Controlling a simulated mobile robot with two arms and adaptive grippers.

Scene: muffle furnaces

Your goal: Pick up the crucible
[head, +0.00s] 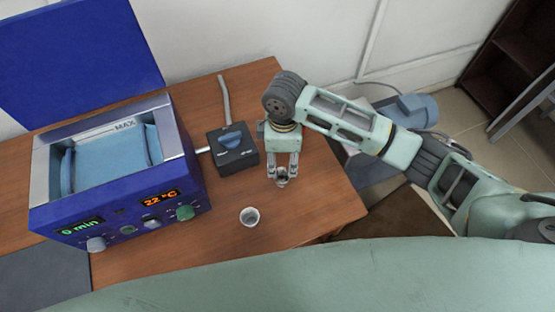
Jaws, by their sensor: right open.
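A small white crucible (250,217), open at the top with a grey inside, stands upright on the wooden table near its front edge. My right gripper (282,178) points down over the table, behind and to the right of this crucible and apart from it. Its two fingers are open. A small greyish shape shows at the fingertips; I cannot tell whether it is a separate object or part of the fingers. My left gripper is not in view.
A blue water bath (122,213) with a raised lid (75,60) stands left on the table (325,208). Table right of the crucible is clear. Another blue-grey device (412,110) stands beyond the table.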

